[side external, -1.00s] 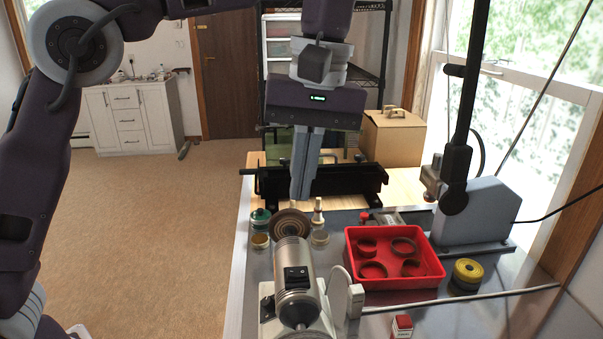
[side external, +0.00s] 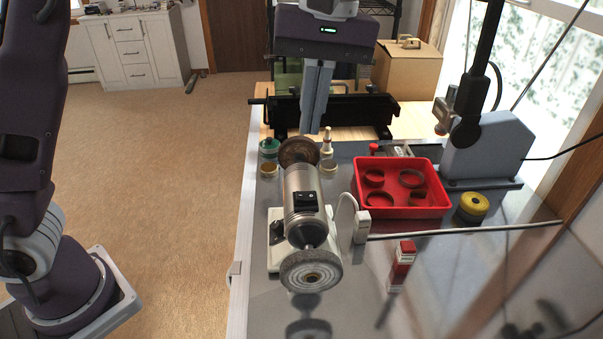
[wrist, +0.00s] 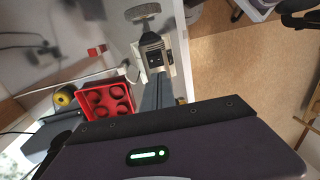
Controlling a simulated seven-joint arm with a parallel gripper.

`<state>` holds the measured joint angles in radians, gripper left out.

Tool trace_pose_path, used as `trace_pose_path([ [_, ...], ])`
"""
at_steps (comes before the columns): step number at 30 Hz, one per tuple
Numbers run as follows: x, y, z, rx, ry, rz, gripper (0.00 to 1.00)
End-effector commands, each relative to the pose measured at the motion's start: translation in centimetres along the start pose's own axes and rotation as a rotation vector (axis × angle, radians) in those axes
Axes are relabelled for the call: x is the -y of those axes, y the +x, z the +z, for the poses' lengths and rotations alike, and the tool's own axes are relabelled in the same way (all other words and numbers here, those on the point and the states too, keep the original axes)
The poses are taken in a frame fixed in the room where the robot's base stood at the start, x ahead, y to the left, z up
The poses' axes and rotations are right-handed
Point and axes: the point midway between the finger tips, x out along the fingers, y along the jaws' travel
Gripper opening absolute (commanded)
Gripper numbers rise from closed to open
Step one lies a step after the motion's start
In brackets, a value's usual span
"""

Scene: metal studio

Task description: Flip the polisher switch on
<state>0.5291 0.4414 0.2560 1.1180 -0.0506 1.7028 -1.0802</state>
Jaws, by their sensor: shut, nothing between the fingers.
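The polisher (side external: 301,205) stands on the metal bench, a silver motor with a buffing wheel at each end. Its black rocker switch (side external: 305,201) faces up on the motor body. The polisher also shows in the wrist view (wrist: 151,50), with the switch (wrist: 155,59) near the fingers' line. My gripper (side external: 312,131) is shut and empty, pointing down above and behind the far wheel, apart from the switch. In the wrist view my gripper's fingers (wrist: 158,92) reach toward the polisher. Which way the switch is tipped I cannot tell.
A red tray (side external: 403,208) with several rings sits right of the polisher. A yellow roll (side external: 472,207), a red-and-white box (side external: 403,254) and small jars (side external: 269,152) stand on the bench. A black trough (side external: 330,112) lies behind. The front right bench is mostly clear.

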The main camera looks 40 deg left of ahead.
Motion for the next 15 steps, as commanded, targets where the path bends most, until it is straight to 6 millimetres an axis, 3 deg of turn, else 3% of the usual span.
trace_pose_path([
  [9, 0.1, 7.0, 0.1, 0.002, 0.0, -0.004, 0.0],
  [15, 0.0, 10.2, 0.0, 0.001, 0.0, -0.002, 0.0],
])
